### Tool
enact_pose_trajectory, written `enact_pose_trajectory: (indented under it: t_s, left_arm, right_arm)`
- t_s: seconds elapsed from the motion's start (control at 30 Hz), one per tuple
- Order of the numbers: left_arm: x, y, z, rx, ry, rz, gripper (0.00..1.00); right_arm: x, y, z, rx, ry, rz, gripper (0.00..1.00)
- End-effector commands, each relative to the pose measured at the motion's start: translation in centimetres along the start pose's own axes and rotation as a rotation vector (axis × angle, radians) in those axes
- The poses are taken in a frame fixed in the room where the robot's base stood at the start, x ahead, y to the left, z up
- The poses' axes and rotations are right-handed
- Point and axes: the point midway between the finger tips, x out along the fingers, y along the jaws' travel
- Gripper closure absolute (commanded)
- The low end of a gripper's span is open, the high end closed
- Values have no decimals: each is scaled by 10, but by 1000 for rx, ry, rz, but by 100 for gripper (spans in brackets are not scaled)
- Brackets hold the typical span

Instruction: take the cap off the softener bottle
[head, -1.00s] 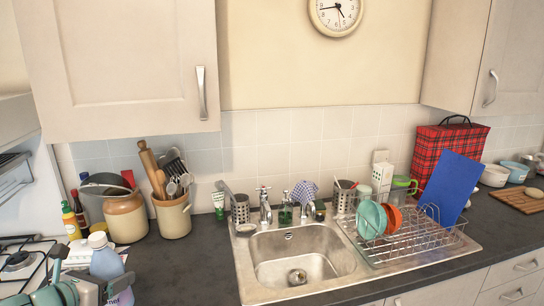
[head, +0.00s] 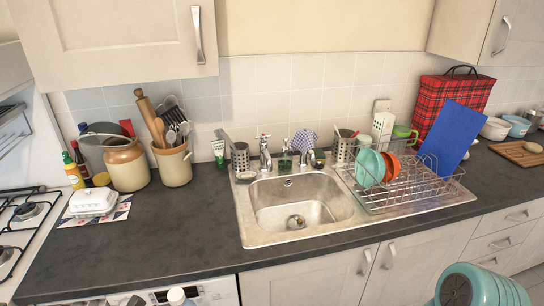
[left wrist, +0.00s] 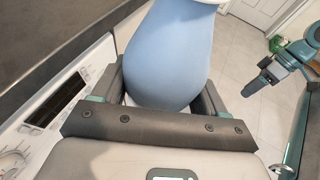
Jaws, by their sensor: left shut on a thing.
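The softener bottle (left wrist: 170,52) is light blue. In the left wrist view it stands between the two fingers of my left gripper (left wrist: 160,95), which is shut on its body. A pale rim shows at the bottle's top edge, cut off by the frame. In the head view only the bottle's whitish cap (head: 176,296) shows at the bottom edge, in front of the washer; the cap is on. My right arm shows at the right of the left wrist view, its dark gripper end (left wrist: 258,82) apart from the bottle. Its finger state is unclear.
The white washer (head: 215,292) is under the dark counter (head: 160,235), whose front edge is close to the bottle. A white butter dish (head: 93,200), a sink (head: 300,205) and a dish rack (head: 410,185) are on the counter.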

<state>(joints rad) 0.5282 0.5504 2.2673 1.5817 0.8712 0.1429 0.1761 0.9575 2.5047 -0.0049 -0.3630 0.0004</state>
Motion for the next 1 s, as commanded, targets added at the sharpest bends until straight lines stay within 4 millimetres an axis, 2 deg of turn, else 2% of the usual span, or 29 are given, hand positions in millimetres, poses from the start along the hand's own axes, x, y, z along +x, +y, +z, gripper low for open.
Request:
enact_pose_trajectory:
  t_s: [0.37,0.47,0.8,1.0]
  left_arm:
    - [4,-2,6,26,-1,-60,82]
    - [18,-10,10,52,-2,-122,82]
    - [94,-57,29,206,-1,-490,82]
    - [122,-74,36,261,-2,-624,82]
  right_arm:
    - [0,0,0,0,0,0,57]
    - [0,0,0,0,0,0,57]
    - [0,0,0,0,0,0,57]
    - [0,0,0,0,0,0,57]
